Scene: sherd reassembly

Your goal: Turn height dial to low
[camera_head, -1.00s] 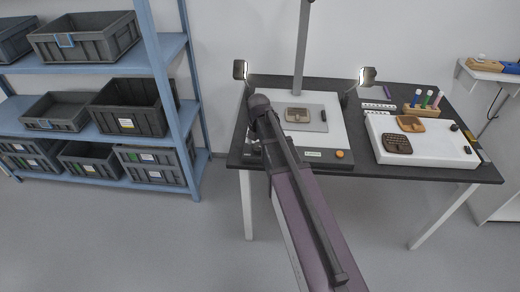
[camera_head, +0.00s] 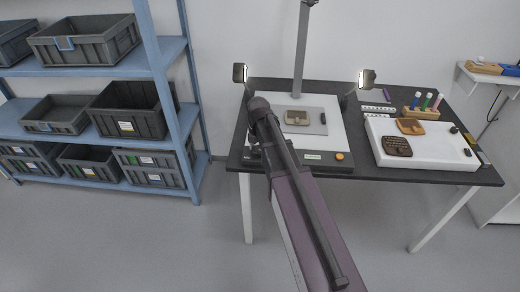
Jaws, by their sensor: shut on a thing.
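The copy stand has a white base (camera_head: 333,135) with a dark front panel and a grey column (camera_head: 301,60) rising at the back. My gripper (camera_head: 253,150) is at the front left corner of this base, mostly hidden behind my own arm. It is shut on what seems to be the height dial, which my arm and gripper cover. The dial's setting cannot be read. An orange knob (camera_head: 340,156) sits at the right of the front panel, apart from my gripper. A pale label (camera_head: 312,156) is left of that knob, too small to read.
A brown sherd (camera_head: 297,118) lies on a grey plate on the stand. Two lamps (camera_head: 240,73) (camera_head: 367,78) flank it. On the right, a white block (camera_head: 440,156) bears more sherds, with a rack of coloured tubes (camera_head: 421,113) behind. Shelves with grey bins (camera_head: 130,108) stand left.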

